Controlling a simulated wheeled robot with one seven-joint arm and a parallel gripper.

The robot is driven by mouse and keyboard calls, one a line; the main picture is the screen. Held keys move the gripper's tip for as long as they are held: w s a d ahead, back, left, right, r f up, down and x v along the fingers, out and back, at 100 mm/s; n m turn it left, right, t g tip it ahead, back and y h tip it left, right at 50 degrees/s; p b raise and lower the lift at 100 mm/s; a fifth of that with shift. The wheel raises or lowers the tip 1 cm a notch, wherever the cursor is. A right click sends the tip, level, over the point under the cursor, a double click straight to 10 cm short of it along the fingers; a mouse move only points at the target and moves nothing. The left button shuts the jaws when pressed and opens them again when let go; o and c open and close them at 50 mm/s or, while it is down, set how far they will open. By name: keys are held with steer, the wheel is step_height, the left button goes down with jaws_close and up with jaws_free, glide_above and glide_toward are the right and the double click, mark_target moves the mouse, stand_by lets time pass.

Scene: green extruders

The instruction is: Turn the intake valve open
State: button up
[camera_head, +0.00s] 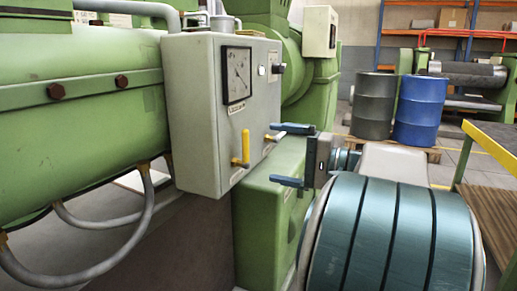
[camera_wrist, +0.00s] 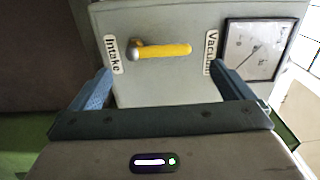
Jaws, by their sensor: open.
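The intake valve's yellow lever (camera_head: 245,147) stands upright on the front of the grey control box (camera_head: 190,110) in the head view, its pivot at the lower end. In the wrist view the lever (camera_wrist: 165,50) lies across the picture, its pivot by the "Intake" label (camera_wrist: 113,54) and its free end towards the "Vacuum" label (camera_wrist: 209,53). My gripper (camera_head: 274,154) is open and empty, to the right of the lever and facing the box. In the wrist view my gripper's fingers (camera_wrist: 160,72) lie either side of the lever, which appears beyond their tips, apart from them.
A dial gauge (camera_head: 237,75) is above the lever; it also shows in the wrist view (camera_wrist: 253,49). A green machine housing (camera_head: 265,215) stands below. Blue (camera_head: 420,108) and dark (camera_head: 374,105) drums stand behind.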

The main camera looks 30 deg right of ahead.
steer(key=v, duration=0.5)
steer(key=shift+w, duration=0.1)
stand_by(0.3)
steer(key=a+f+n+g+h+p, duration=0.1)
steer(key=a+f+n+g+p, duration=0.1)
steer(key=a+g+p, duration=1.05)
steer(key=s+a+n+h+p, duration=0.8)
steer(key=s+a+h+p, duration=0.1)
steer(key=p, duration=0.1)
steer(key=shift+a+t+h+p, duration=0.3)
steer(key=shift+t+h+p, duration=0.1)
steer(key=shift+t, duration=0.05)
